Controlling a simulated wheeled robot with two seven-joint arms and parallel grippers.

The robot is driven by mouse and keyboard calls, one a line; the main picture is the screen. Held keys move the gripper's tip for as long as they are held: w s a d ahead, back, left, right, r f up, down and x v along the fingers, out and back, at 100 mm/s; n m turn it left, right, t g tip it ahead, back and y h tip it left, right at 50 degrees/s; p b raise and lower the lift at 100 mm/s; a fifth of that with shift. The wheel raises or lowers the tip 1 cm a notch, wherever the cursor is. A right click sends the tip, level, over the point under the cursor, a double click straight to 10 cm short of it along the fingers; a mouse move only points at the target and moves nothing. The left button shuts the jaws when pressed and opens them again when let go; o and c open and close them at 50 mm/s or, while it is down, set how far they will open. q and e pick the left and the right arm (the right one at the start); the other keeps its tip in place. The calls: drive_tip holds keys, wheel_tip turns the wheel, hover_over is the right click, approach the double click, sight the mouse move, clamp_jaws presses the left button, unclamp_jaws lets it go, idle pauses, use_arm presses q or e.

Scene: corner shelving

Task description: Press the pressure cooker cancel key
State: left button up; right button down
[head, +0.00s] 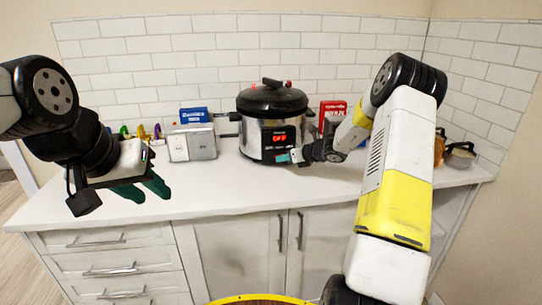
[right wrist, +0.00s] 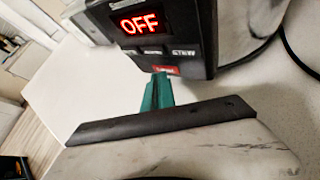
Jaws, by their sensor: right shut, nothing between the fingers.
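The pressure cooker (head: 272,101) stands upright on the counter, with a black lid and steel body. Its front panel display (head: 279,137) reads OFF in red, and the display shows large in the right wrist view (right wrist: 139,23). The red cancel key (right wrist: 166,70) is at the bottom of the panel, its label partly hidden by my right fingertips. My right gripper (head: 288,157) is shut and empty, its green fingertips (right wrist: 160,80) at the key; I cannot tell whether they touch it. My left gripper (head: 143,189) is open and empty above the counter's left front.
A silver toaster (head: 193,142) and a blue box (head: 194,116) stand left of the cooker. A red box (head: 332,112) is behind my right arm. Colourful items (head: 141,132) lie at the left, and a pot (head: 461,154) is at the far right. The counter's front strip (head: 230,190) is clear.

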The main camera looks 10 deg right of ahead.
drive_tip(key=shift+s, duration=0.75)
drive_tip(key=shift+s, duration=2.5)
